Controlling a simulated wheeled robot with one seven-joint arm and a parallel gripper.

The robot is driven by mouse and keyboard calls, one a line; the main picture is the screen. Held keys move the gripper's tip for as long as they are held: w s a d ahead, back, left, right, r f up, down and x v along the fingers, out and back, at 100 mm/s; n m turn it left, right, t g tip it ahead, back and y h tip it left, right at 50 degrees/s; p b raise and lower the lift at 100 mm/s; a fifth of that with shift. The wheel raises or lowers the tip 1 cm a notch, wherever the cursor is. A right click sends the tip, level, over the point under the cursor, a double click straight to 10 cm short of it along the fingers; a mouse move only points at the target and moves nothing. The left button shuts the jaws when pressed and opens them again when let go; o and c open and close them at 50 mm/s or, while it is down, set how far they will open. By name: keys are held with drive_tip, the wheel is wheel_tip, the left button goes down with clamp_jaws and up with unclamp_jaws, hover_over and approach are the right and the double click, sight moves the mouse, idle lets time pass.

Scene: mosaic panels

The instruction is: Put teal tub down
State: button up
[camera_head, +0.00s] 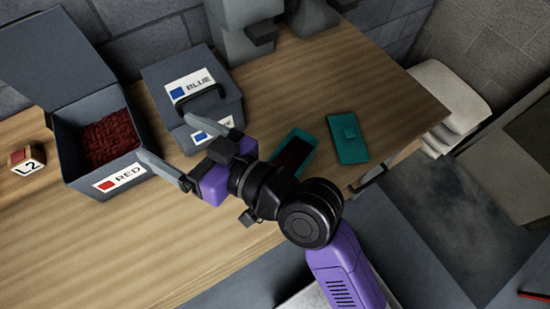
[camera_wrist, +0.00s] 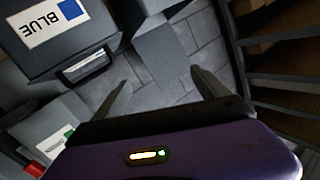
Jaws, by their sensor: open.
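The teal tub (camera_head: 297,152) sits on the wooden table, right of my gripper, with dark red content showing inside. A teal lid (camera_head: 348,138) lies flat beside it on the right, apart from it. My gripper (camera_head: 178,140) is open, with nothing between its fingers. It is above the table in front of the blue-labelled box. In the wrist view, the spread fingers (camera_wrist: 160,88) have only grey tiled wall between them. The tub does not show in the wrist view. Part of the tub's near side is close to my wrist in the picture.
The closed grey BLUE box (camera_head: 225,106) has a lid handle. Left of it stands the open grey RED box (camera_head: 72,171) with red pieces. A small L2 block (camera_head: 27,160) lies at far left. Grey stands (camera_head: 236,45) are at the back. The front table is clear.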

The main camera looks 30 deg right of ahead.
drive_tip(key=s+d+f+m+h, duration=0.4)
drive_tip(key=s+d+f+h, duration=0.1)
drive_tip(key=s+d+f, duration=0.25)
drive_tip(key=s+d+h, duration=0.1)
drive_tip(key=s+d, duration=0.5)
drive_tip(key=s, duration=0.3)
drive_tip(key=s+d+f+n+h, duration=0.1)
drive_tip(key=s+d+h, duration=0.1)
drive_tip(key=s+d, duration=0.4)
drive_tip(key=s, duration=0.4)
drive_tip(key=shift+s+f, duration=0.25)
drive_tip(key=shift+s, duration=0.05)
drive_tip(key=shift+o, duration=0.4)
drive_tip(key=shift+f, duration=0.15)
